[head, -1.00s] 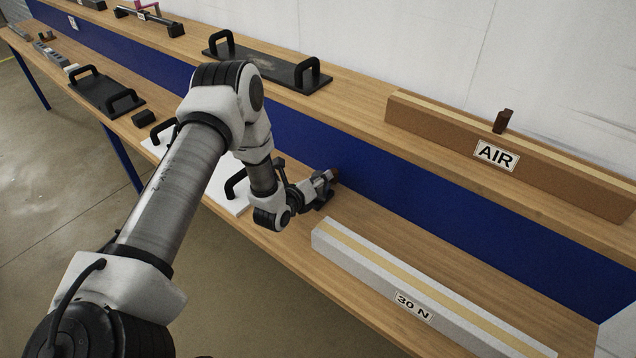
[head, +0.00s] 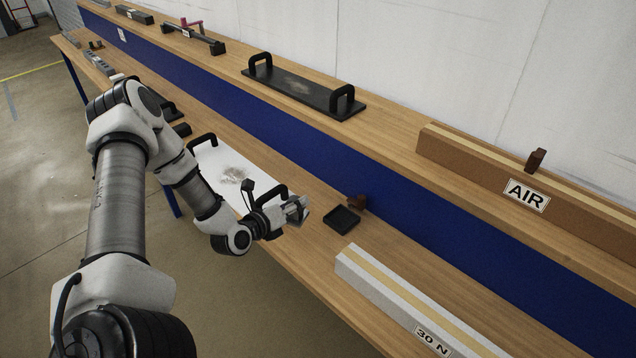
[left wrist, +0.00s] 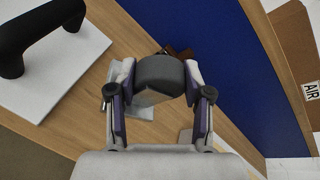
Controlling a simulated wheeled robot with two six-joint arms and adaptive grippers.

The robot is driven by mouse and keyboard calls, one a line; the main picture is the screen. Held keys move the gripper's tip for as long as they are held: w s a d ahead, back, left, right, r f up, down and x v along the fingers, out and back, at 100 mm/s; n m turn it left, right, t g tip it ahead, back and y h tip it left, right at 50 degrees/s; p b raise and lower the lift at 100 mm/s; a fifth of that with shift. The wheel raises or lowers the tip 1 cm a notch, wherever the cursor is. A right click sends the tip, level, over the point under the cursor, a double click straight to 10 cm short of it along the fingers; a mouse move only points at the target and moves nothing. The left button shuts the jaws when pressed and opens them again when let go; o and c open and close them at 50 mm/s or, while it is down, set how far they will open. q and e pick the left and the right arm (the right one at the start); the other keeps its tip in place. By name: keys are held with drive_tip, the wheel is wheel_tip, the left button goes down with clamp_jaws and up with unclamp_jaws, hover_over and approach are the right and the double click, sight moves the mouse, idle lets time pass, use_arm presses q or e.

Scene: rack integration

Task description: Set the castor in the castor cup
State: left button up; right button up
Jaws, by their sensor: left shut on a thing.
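My left gripper (head: 297,210) is shut on the castor, above the lower shelf at the right end of the white board. In the left wrist view the castor (left wrist: 160,72) is a dark grey wheel with a pale metal part, held between the two fingers (left wrist: 158,95). A shallow black square dish (head: 342,218), which looks like the castor cup, lies on the shelf just right of the gripper, apart from it. Its inside looks empty. My right gripper is not in view.
A small brown block (head: 357,201) stands behind the dish, by the blue back panel (head: 400,215). A white board (head: 225,176) with black handles lies left of the gripper. A long grey "30 N" bar (head: 400,305) lies to the right. The upper shelf holds a brown "AIR" beam (head: 480,170).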

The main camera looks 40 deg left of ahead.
use_arm(q)
drive_tip(key=shift+s+a+r, duration=0.15)
drive_tip(key=shift+s+a, duration=0.15)
drive_tip(key=shift+s, duration=0.15)
drive_tip(key=shift+s+f, duration=0.2)
drive_tip(key=shift+w+d+f+m+h, duration=0.15)
drive_tip(key=shift+d+f+m+h, duration=0.2)
drive_tip(key=shift+d+f, duration=0.3)
drive_tip(key=w+d+r+m+h+b, duration=0.2)
drive_tip(key=w+d+b, duration=0.15)
drive_tip(key=w, duration=0.25)
drive_tip(key=w+d+r+m+h+b, duration=0.2)
drive_tip(key=w+d+h+b, duration=0.1)
drive_tip(key=w+b, duration=0.3)
drive_tip(key=shift+n+g, duration=0.25)
drive_tip(key=shift+g, duration=0.15)
drive_tip(key=f, duration=0.8)
drive_tip(key=shift+w+a+f+p, duration=0.1)
drive_tip(key=shift+w+f+p, duration=0.2)
drive_tip(key=shift+w+f, duration=0.1)
